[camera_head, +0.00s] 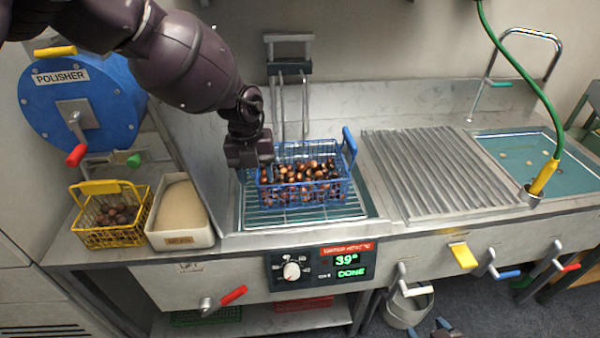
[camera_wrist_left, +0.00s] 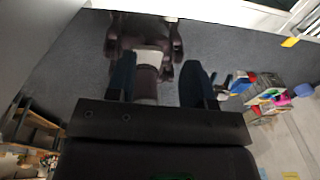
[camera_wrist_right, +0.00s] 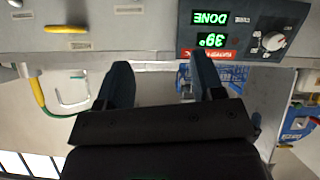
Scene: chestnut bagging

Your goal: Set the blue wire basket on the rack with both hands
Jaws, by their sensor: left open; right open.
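The blue wire basket (camera_head: 301,193), full of brown chestnuts (camera_head: 305,175), sits upright over a wire rack (camera_head: 300,214) in the sunken basin. Its right handle (camera_head: 350,143) stands up clear; its left handle is hidden. My left gripper (camera_head: 250,165) is open at the basket's left end; I cannot tell whether its fingers are around the handle. Its fingers show apart in the left wrist view (camera_wrist_left: 160,80), with no basket visible. My right gripper (camera_head: 435,331) is open and empty, low in front of the counter. The right wrist view shows part of the basket (camera_wrist_right: 235,86) beyond the fingers.
A ribbed steel drainer (camera_head: 440,172) lies right of the basin. A yellow basket (camera_head: 112,220) and a white tub (camera_head: 180,217) stand left. The front panel (camera_head: 320,265) reads 39° and DONE. Levers stick out along the front; a bucket (camera_head: 407,308) stands below.

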